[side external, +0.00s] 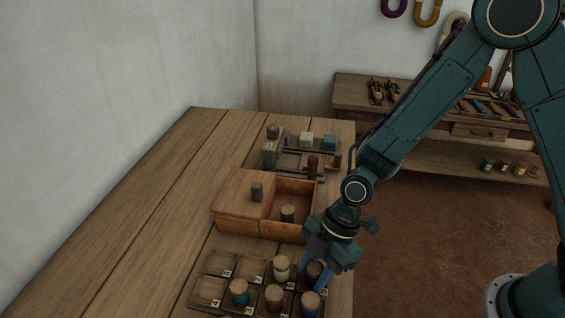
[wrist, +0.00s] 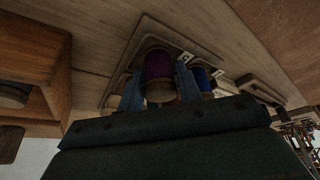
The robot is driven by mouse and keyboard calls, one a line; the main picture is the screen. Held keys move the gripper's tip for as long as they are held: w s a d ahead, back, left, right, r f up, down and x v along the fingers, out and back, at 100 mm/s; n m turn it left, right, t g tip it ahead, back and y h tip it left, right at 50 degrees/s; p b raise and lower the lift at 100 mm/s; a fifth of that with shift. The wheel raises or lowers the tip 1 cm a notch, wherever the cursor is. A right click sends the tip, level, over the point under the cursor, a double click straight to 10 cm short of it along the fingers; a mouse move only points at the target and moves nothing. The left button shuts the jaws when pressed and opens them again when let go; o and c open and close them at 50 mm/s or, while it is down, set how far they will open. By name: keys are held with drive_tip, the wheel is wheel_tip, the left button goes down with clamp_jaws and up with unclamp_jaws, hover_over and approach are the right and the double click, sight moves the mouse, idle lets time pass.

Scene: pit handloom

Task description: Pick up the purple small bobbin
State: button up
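The purple small bobbin (wrist: 158,68) is wound with dark purple thread and has a wooden end. In the wrist view it stands between the two blue fingers of my gripper (wrist: 160,90), one on each side. I cannot tell whether the fingers press on it or stand just clear. In the side external view my gripper (side external: 316,275) points down over the right part of the compartment tray (side external: 210,264), with the dark-topped bobbin (side external: 314,270) between its fingers. The bobbin's lower part is hidden there.
Other bobbins stand close by in the tray: a teal one (side external: 239,293), a brown one (side external: 274,298), a blue one (side external: 310,304) and a cream one (side external: 281,268). A wooden box (side external: 240,192) stands behind the tray. The table (side external: 150,220) is clear on the left.

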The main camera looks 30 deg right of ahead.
sight(315, 267)
drive_tip(key=c, duration=0.5)
drive_tip(key=shift+r, duration=0.2)
wheel_tip(315, 267, up, 20)
drive_tip(key=shift+f, duration=0.2)
idle(0.4)
idle(0.4)
